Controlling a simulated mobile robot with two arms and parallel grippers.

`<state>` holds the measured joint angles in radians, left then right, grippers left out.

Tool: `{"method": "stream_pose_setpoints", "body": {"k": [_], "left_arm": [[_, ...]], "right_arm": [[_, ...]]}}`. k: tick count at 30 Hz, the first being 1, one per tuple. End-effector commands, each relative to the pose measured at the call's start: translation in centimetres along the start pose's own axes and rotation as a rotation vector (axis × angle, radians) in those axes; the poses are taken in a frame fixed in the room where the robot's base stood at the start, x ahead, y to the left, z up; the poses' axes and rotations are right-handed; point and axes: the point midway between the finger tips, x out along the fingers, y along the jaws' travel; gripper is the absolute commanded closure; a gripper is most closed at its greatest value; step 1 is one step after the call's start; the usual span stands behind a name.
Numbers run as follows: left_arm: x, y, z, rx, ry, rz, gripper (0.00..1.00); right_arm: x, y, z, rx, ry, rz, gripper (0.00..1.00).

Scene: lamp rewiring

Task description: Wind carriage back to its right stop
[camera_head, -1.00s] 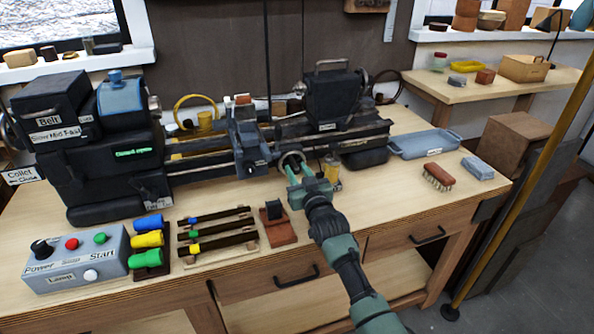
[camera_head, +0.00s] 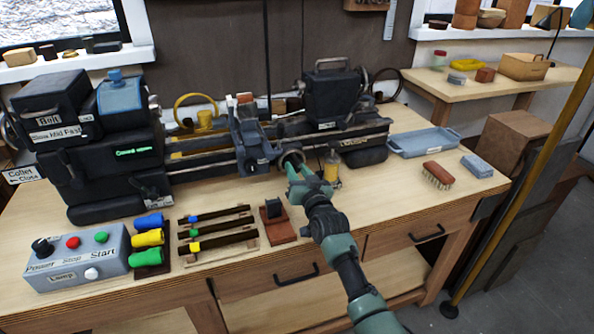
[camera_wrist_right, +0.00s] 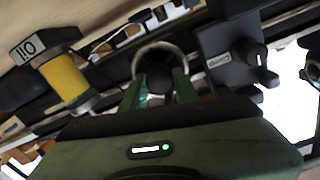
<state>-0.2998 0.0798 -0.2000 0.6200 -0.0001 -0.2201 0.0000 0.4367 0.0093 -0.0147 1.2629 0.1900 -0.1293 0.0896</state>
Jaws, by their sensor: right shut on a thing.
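The lathe carriage (camera_head: 248,140) is a dark blue-grey block on the dark bed, between the headstock (camera_head: 105,150) and the tailstock (camera_head: 333,97). Its round handwheel (camera_head: 296,156) sits on the front, just right of the carriage. My green right gripper (camera_head: 293,168) is at the handwheel, shut on its rim. In the right wrist view the wheel's ring (camera_wrist_right: 160,48) shows between and beyond the fingers (camera_wrist_right: 160,88). The fingers hide part of the rim. My left gripper is not in view.
A brown stand (camera_head: 275,222) is in front. A blue tray (camera_head: 424,143) and a brush (camera_head: 437,175) lie right. A control box (camera_head: 78,258) stands left.

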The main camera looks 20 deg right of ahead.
Motion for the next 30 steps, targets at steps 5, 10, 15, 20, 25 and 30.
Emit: {"method": "stream_pose_setpoints", "body": {"k": [5, 10, 15, 20, 25, 30], "left_arm": [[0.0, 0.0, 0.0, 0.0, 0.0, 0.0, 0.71], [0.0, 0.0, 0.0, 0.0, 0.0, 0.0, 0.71], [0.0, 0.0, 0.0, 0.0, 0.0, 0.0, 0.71], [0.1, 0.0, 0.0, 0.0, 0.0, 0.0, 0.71], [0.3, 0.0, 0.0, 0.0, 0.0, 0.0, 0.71], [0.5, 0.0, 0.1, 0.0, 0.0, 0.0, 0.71]], "right_arm": [[-0.1, 0.1, 0.6, 0.0, -0.011, 0.001, 0.48], [-0.1, 0.0, 0.3, -0.001, -0.006, 0.001, 0.48], [-0.2, 0.0, 0.2, -0.001, -0.004, 0.0, 0.48], [-1.8, 0.1, 0.3, 0.0, -0.004, 0.001, 0.48], [-4.7, 0.1, 0.4, 0.0, -0.006, 0.001, 0.48], [-6.9, 0.1, 0.4, 0.0, -0.006, 0.001, 0.48]]}}
